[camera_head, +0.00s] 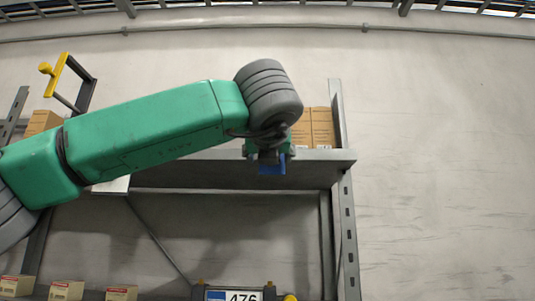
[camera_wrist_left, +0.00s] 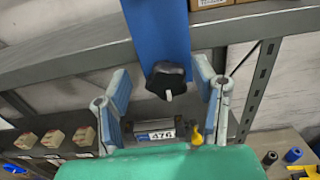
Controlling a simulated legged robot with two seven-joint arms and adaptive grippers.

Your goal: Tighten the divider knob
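A black lobed knob (camera_wrist_left: 168,80) with a small pale pointer sits on an upright blue divider (camera_wrist_left: 160,30) in the left wrist view. My left gripper (camera_wrist_left: 161,76) is open, with one finger on each side of the knob. I see gaps between the fingers and the knob; their depth relative to it is hard to judge. In the head view my left gripper (camera_head: 268,157) is at the front edge of the shelf, mostly hidden by my wrist. A small blue patch shows there; I cannot tell if it is divider or finger pad. My right gripper is not in view.
The grey shelf (camera_head: 225,172) carries cardboard boxes (camera_head: 322,127) behind my wrist. A yellow handle (camera_head: 57,75) stands at upper left. Small boxes (camera_head: 67,290) and a "476" label (camera_head: 235,295) are lower down. Right of the rack post (camera_head: 347,230) is bare wall.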

